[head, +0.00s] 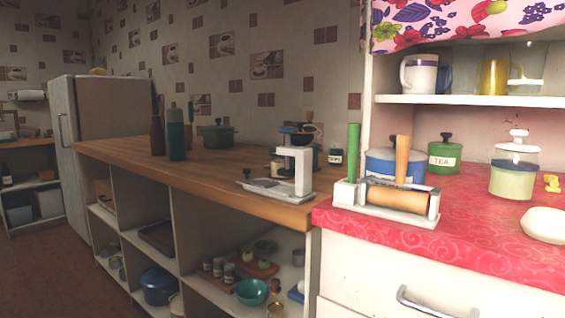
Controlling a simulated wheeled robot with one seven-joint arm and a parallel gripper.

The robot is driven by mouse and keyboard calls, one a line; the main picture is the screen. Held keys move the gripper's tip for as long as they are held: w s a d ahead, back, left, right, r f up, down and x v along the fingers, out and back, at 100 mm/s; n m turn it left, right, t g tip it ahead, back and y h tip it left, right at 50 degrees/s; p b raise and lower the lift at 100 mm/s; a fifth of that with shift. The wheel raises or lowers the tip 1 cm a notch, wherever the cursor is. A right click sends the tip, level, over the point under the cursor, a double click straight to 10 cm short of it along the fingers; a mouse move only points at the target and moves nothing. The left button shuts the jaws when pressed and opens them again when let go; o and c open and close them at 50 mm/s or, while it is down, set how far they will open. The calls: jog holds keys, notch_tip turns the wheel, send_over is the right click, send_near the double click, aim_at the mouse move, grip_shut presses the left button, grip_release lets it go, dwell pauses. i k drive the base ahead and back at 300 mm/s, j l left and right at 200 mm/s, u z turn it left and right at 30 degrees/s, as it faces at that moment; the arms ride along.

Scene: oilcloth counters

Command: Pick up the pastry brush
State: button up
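I cannot tell for sure which thing is the pastry brush. A tall green handle (354,151) stands upright over a small pale block (346,192) at the left front corner of the red counter. It may be the brush, but no bristles are clear. Right beside it, an upright wooden handle (403,158) rises behind a wooden roller (398,198) in a low white tray (420,217). My gripper is not in view.
A white device (300,171) stands on the wooden counter (225,185) to the left. A shelf with mugs hangs above.

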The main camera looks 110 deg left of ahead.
aim_at(354, 129)
jog(key=u, duration=3.35)
jog(key=z, duration=1.8)
jog(key=u, duration=1.35)
